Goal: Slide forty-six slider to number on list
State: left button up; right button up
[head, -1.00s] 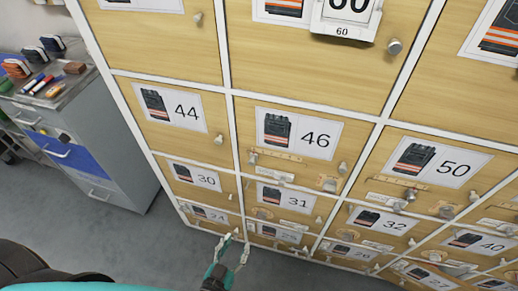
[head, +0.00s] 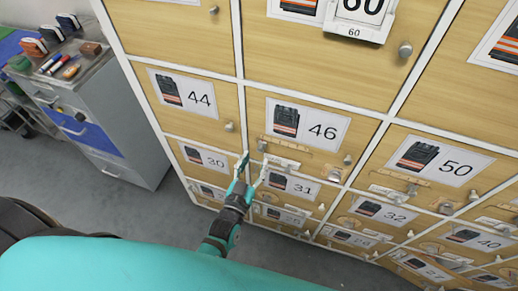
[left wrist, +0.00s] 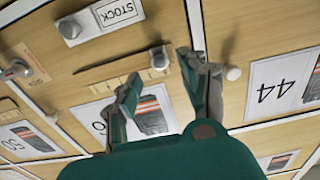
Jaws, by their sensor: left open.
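The forty-six door carries a white label (head: 307,124) with a picture of dark gear. Below it is a narrow wooden rail (head: 300,145), with the small silver slider knob (head: 262,145) at its left end. In the left wrist view, upside down, the knob (left wrist: 159,58) stands at the rail's (left wrist: 115,68) right end. My left gripper (head: 252,167) is open, just below the knob in the head view. In the left wrist view the knob shows between and just beyond its fingertips (left wrist: 158,76); contact cannot be told. No list is readable. My right gripper is out of view.
A STOCK plate (left wrist: 112,13) sits near the rail, with a silver knob (left wrist: 69,28) beside it. The forty-four door's knob (left wrist: 233,73) is close to one finger. Numbered doors surround forty-six. A grey cabinet (head: 105,130) stands left; the floor before it is clear.

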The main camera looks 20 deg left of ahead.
aim_at(259, 151)
pick_arm(q)
jog(key=shift+w, duration=2.3)
grip_shut()
